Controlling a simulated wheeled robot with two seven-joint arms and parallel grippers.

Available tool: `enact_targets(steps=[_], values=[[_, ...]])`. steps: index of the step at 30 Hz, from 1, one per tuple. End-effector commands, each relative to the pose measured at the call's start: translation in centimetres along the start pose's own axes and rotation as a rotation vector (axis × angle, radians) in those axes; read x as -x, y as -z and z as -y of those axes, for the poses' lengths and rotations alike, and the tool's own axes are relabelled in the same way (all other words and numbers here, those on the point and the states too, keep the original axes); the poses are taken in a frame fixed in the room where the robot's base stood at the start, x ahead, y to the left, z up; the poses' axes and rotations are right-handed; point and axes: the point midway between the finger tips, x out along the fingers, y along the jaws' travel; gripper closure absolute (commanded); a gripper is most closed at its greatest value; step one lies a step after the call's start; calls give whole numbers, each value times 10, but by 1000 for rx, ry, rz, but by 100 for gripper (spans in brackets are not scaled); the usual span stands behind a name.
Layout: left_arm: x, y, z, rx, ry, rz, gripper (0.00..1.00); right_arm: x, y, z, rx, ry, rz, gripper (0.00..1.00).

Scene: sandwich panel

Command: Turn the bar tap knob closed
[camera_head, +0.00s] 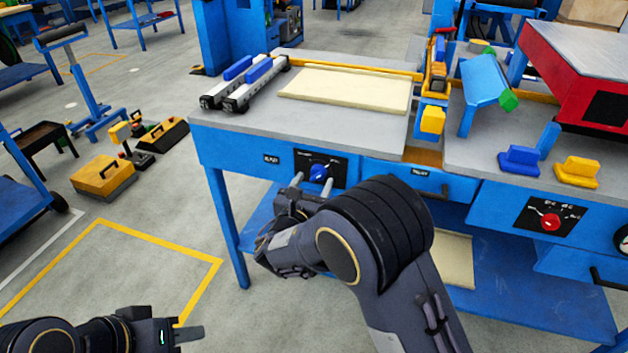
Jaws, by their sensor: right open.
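A blue knob (319,171) sits on a black dial panel (338,166) on the front of the blue workbench. My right gripper (312,181) is open in front of this panel. Its two fingertips are apart and point at the blue knob, which shows between and just above them; I cannot tell whether they touch it. A red knob (550,221) sits on another black dial panel further right. The small labels are too blurred to say surely which knob is the bar tap. My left gripper (190,333) is low at the bottom left, away from the bench, its jaw opening unclear.
The workbench top (250,120) carries a cream panel (345,89) and two rails with blue blocks (240,84). A drawer (420,180) is right of the blue knob. A red machine (575,75) stands at the right. Yellow-topped cases (103,178) lie on the floor at left.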

Motion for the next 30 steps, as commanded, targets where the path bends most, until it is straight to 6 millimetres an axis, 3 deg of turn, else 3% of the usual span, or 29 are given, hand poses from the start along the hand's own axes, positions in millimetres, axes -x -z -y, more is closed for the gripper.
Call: enact_targets(steps=[6,14,24,30], values=[[-1,-1,1,0,0,0,64,-18,0,0,0,0,0,43],[-1,-1,1,0,0,0,64,-19,0,0,0,-1,-1,43],[-1,-1,1,0,0,0,64,-18,0,0,-1,0,-1,88],[1,0,0,0,0,0,64,-18,-1,0,12,-1,-2,88]])
